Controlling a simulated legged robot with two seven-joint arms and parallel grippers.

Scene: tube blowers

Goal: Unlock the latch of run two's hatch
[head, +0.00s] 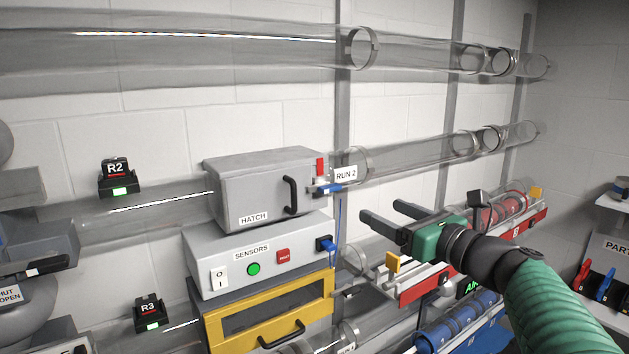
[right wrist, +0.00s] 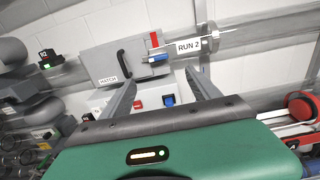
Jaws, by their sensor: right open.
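Run two's hatch (head: 262,185) is a grey box with a black handle, on the tube labelled RUN 2 (head: 346,174). It also shows in the right wrist view (right wrist: 112,62). At its right edge is the latch, with a red tab (head: 320,166) above a blue lever (head: 328,188). The lever points right, roughly level; the lid looks shut. My right gripper (head: 381,211) is open and empty, right of and below the latch, apart from it. In the right wrist view the latch (right wrist: 157,58) shows beyond and between the fingers (right wrist: 160,80). My left gripper is not in view.
Under the hatch is a grey SENSORS box (head: 215,256) with switches and a blue plug (head: 325,244). Below it is a yellow-framed box (head: 322,288). A rack with red tubes (head: 430,287) lies below my right gripper. Clear tubes run along the wall above.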

